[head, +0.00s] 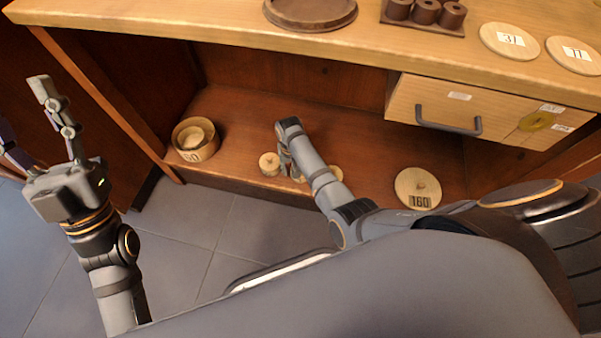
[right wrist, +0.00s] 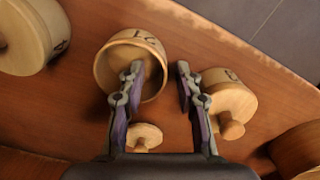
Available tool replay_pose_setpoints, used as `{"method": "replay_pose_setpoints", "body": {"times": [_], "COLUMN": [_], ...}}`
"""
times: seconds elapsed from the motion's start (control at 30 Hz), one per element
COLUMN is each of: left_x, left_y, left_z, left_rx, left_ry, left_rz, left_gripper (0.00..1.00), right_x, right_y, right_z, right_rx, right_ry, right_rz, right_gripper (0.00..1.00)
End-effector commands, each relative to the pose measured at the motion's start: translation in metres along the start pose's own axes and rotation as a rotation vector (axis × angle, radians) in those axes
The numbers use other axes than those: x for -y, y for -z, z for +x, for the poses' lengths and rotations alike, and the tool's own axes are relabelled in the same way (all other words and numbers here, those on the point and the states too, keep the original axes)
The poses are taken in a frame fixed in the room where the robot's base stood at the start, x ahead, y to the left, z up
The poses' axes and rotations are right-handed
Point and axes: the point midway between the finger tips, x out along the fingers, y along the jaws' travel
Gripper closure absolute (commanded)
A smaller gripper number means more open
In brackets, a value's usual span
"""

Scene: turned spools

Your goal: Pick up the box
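Several round turned wooden boxes stand on the low shelf, so I cannot tell which one the task means. In the right wrist view an open, lidless box (right wrist: 112,72) with a dark marking lies in front of my right gripper (right wrist: 158,72). The gripper is open. Its left finger overlaps the box opening and its right finger is just right of the rim; contact is unclear. A small knobbed lid (right wrist: 145,137) lies between the fingers. A knobbed box (right wrist: 232,92) is at right. In the head view my left gripper (head: 22,103) is open and empty, away from the shelf.
An open round box (head: 184,150) stands at the shelf's left, and a lidded box marked 160 (head: 418,188) at right. A drawer (head: 465,108) hangs above. The worktop (head: 200,22) overhangs the shelf and holds a brown tray (head: 310,12) and numbered discs (head: 510,41).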

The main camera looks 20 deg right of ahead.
Motion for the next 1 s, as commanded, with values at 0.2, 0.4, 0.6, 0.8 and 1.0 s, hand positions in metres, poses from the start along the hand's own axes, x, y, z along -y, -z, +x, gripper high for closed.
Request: {"method": "replay_pose_setpoints", "body": {"times": [0.2, 0.4, 0.6, 0.8, 1.0], "left_x": [0.0, 0.0, 0.0, 0.0, 0.001], "left_y": [-0.001, -0.001, -0.001, -0.005, -0.032], "left_z": [0.0, 0.0, 0.0, -0.001, -0.007], "left_rx": [0.002, 0.003, 0.004, 0.026, 0.15], "left_ry": [0.0, 0.0, 0.0, 0.002, 0.008], "left_rz": [0.0, 0.0, 0.0, -0.002, -0.009], "left_gripper": [0.49, 0.49, 0.49, 0.49, 0.49], "right_x": [0.0, 0.0, 0.0, 0.0, -0.001], "right_y": [0.0, 0.0, 0.0, 0.0, 0.0], "right_z": [0.0, 0.0, 0.0, -0.001, -0.005], "right_rx": [0.0, 0.0, 0.0, 0.0, 0.0], "right_ry": [0.0, 0.0, 0.0, 0.0, 0.0], "right_rz": [0.0, 0.0, 0.0, 0.0, 0.0], "right_gripper": [0.84, 1.0, 1.0, 1.0, 1.0]}}
